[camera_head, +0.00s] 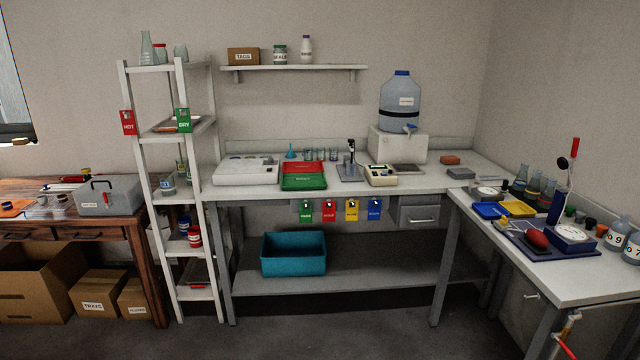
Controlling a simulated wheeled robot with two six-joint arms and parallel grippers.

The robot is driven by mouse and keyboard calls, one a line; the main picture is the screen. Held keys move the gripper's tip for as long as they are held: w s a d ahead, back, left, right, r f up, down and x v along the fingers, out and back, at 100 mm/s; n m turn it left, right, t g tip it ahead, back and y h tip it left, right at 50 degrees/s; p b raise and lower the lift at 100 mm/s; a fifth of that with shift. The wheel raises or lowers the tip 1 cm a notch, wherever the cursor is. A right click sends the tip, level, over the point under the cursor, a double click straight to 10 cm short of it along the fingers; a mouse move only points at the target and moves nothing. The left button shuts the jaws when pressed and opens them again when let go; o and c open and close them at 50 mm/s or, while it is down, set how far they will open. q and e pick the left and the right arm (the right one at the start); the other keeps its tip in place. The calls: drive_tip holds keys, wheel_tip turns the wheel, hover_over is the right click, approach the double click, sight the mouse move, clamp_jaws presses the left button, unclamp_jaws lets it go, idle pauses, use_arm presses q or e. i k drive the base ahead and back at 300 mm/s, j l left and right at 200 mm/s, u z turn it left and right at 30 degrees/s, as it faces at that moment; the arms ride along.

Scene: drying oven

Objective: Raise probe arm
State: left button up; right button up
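A dark upright stand (350,158) on a grey base rises from the middle of the back bench, and it looks like the probe arm. The arm's exact height and its tip are too small to tell. A cream meter (381,175) with a dark display and buttons sits just right of the stand. Neither of my grippers shows in the head view.
Red and green trays (304,182) lie left of the stand. A large blue-capped water jug (400,101) stands on a white block behind the meter. The right bench (590,282) holds flasks, small trays and a gauge. Floor before the back bench is open.

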sight(351, 142)
drive_tip(key=i, duration=0.85)
drive_tip(key=i+z, duration=0.1)
drive_tip(key=i, duration=0.7)
